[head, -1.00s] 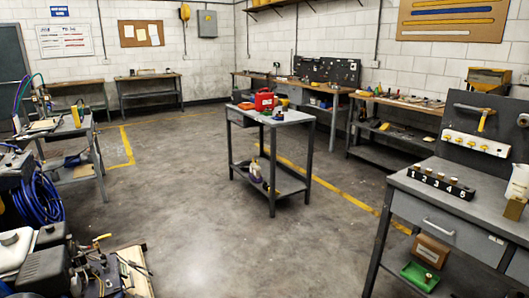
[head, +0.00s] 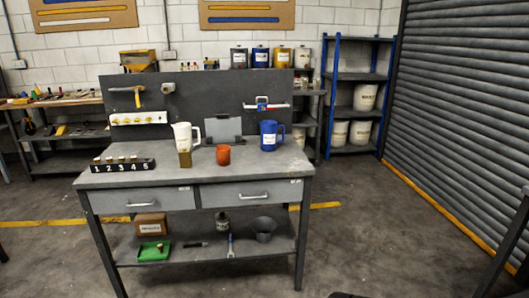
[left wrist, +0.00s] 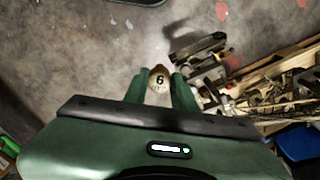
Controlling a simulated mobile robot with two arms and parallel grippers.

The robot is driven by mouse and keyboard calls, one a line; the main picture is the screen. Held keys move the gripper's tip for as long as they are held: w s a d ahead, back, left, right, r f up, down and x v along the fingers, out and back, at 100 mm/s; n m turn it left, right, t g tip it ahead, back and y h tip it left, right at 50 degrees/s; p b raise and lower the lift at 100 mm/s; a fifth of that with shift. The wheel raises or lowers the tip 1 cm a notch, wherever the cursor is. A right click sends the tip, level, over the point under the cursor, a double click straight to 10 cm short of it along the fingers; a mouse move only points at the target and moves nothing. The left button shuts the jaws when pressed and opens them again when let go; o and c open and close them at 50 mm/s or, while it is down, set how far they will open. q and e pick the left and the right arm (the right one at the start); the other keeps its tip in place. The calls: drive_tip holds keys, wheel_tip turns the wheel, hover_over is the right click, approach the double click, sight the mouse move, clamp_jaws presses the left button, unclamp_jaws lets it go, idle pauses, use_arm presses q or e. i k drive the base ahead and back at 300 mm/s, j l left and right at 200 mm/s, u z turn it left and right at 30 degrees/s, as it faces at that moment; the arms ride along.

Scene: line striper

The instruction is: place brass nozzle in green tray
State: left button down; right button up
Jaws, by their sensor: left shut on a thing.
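In the left wrist view my left gripper (left wrist: 160,84) is shut on a small round brass nozzle (left wrist: 159,83). Its pale end face is marked "6". The green fingers press on both sides of it, and the floor shows below. The green tray (head: 147,256) is in the head view, on the lower shelf of the grey workbench at the left. A small brass-coloured piece (head: 160,247) seems to lie in the tray.
The workbench (head: 250,173) carries a black rack (head: 123,168) numbered 1 to 5, a white jug (head: 182,137), an orange cup (head: 223,155) and a blue jug (head: 268,136). A cardboard box (head: 151,225) sits behind the tray. Open floor lies in front of the bench.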

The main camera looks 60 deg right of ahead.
sight(148, 253)
drive_tip(key=i+l+z, duration=0.15)
drive_tip(key=z, duration=0.35)
drive_tip(key=i+l+z, duration=0.2)
drive_tip(key=z, duration=0.3)
drive_tip(key=i+l+z, duration=0.2)
drive_tip(key=z, duration=0.25)
drive_tip(key=i+z, duration=0.25)
drive_tip(key=z, duration=0.25)
